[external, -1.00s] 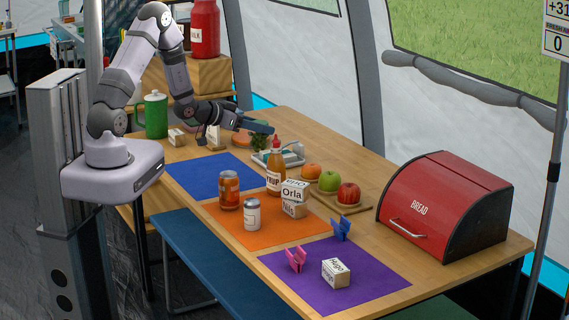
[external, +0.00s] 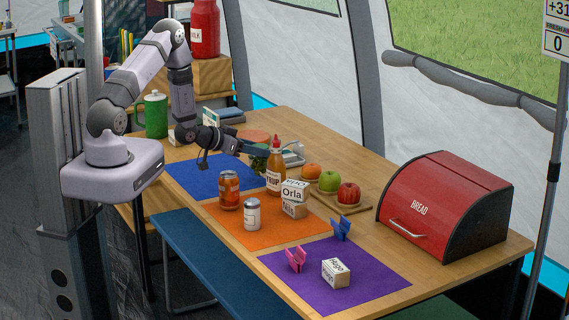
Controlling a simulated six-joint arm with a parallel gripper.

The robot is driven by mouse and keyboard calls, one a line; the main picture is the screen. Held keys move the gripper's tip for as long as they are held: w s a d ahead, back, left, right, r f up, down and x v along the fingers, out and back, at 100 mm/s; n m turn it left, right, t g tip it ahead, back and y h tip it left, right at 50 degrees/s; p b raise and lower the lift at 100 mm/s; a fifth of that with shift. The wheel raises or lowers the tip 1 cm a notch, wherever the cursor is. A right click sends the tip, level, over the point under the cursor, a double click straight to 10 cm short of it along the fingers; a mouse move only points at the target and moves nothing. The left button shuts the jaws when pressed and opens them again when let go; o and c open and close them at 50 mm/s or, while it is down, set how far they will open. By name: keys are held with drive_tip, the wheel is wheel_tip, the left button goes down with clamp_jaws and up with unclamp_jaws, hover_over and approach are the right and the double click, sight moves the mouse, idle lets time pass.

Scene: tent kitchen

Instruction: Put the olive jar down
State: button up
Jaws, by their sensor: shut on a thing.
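My gripper (external: 257,151) is shut on the olive jar (external: 258,163), a small dark green thing at the fingertips. The jar is over the right part of the blue mat (external: 200,178), just left of and partly behind the syrup bottle (external: 274,181). Its lower part is hard to make out, and I cannot tell whether it touches the table.
The orange mat (external: 222,215) holds a red-brown jar (external: 229,190), a white-labelled jar (external: 252,214) and stacked name blocks (external: 294,198). A grey tray (external: 294,155) and a fruit board (external: 340,204) stand behind. The red bread box (external: 445,205) is at right. The blue mat's left is clear.

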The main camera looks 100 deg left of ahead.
drive_tip(key=shift+f, duration=1.2)
drive_tip(key=shift+f, duration=0.15)
drive_tip(key=o, duration=1.2)
drive_tip(key=shift+s+d, duration=0.1)
drive_tip(key=b+v, duration=0.1)
drive_tip(key=v, duration=1.1)
